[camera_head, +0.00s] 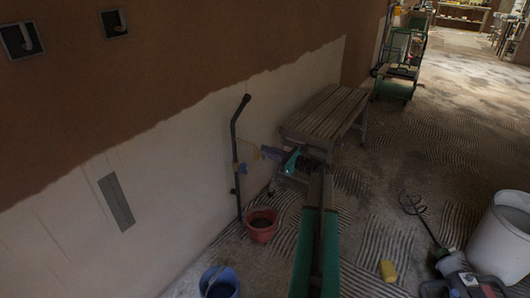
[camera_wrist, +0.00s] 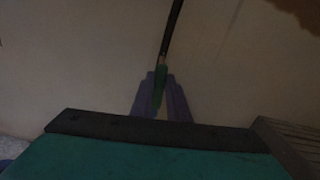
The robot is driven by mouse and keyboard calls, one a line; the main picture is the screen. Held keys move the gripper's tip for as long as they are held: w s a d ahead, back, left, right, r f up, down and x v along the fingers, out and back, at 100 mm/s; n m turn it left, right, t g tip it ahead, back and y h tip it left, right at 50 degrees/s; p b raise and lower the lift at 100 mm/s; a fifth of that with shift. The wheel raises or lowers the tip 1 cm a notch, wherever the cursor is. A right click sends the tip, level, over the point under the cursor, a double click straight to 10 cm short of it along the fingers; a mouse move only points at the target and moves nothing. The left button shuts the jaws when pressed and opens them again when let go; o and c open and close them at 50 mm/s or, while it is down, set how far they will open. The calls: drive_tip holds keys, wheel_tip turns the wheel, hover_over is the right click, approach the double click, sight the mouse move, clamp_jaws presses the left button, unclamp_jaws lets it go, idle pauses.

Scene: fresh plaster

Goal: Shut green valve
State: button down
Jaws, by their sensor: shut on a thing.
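A dark pipe (camera_head: 235,150) stands upright along the plastered wall, with a small yellow part (camera_head: 242,168) partway up. In the wrist view the dark pipe (camera_wrist: 173,30) comes down from the top edge to my fingers. My gripper (camera_wrist: 161,92) has its two purple fingers closed around a narrow green piece, the green valve (camera_wrist: 161,75). In the head view my gripper (camera_head: 266,153) reaches left to the pipe, and I cannot make out the green valve there. The valve's exact angle is too dark and small to tell.
A grey slatted bench (camera_head: 325,110) stands close behind my gripper. A red bucket (camera_head: 262,226) sits below the pipe, and a blue bucket (camera_head: 219,283) is nearer. A yellow sponge-like block (camera_head: 388,271), a mixer (camera_head: 455,275) and a white tub (camera_head: 503,240) are at right.

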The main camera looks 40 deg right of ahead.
drive_tip(key=n+b, duration=0.2)
drive_tip(key=a+n+b, duration=0.1)
drive_tip(key=n+b, duration=0.1)
drive_tip(key=a+f+n+b, duration=0.1)
drive_tip(key=n+b, duration=0.1)
drive_tip(key=b, duration=0.1)
drive_tip(key=shift+s+n, duration=0.35)
drive_tip(key=shift+n, duration=0.05)
drive_tip(key=shift+a+f+b, duration=0.1)
drive_tip(key=shift+f+b, duration=0.05)
drive_tip(key=shift+b, duration=0.15)
drive_tip(key=n+b, duration=0.2)
drive_tip(key=b, duration=0.1)
drive_tip(key=f+n+b, duration=0.1)
drive_tip(key=n+b, duration=0.2)
drive_tip(key=b, duration=0.1)
drive_tip(key=a+f+n+b, duration=0.1)
drive_tip(key=n+b, duration=0.1)
drive_tip(key=b, duration=0.1)
drive_tip(key=shift+s+a+f+n, duration=0.1)
drive_tip(key=shift+s+f+n, duration=0.1)
drive_tip(key=shift+n, duration=0.2)
drive_tip(key=shift+b, duration=0.3)
